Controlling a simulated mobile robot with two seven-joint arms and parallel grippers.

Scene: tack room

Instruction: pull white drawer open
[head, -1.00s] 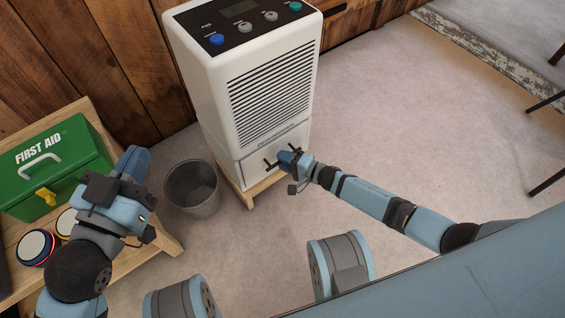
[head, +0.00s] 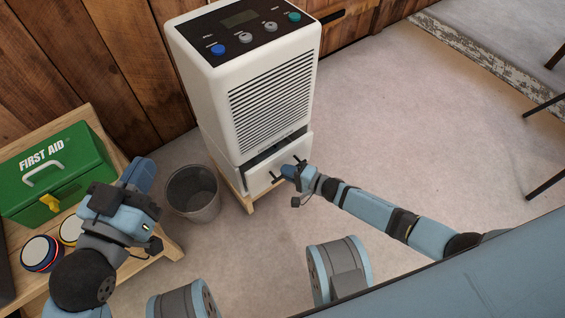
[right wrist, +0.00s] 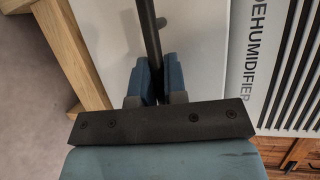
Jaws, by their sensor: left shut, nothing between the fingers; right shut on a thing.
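The white drawer (head: 262,179) is at the bottom of the white dehumidifier (head: 252,85) in the head view. It stands partly open, with a dark gap above its front. My right gripper (head: 289,172) is shut on the drawer's dark bar handle (head: 279,178). In the right wrist view the handle (right wrist: 150,45) runs between the blue fingers (right wrist: 159,78), in front of the pale drawer face. My left gripper (head: 138,178) is shut and empty above the wooden bench at left, away from the drawer; its fingertips are hard to make out.
A grey bin (head: 192,196) stands on the floor left of the dehumidifier. A green first aid box (head: 55,175) and round tins (head: 40,253) sit on the wooden bench (head: 165,248). The dehumidifier rests on a low wooden stand (head: 238,196).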

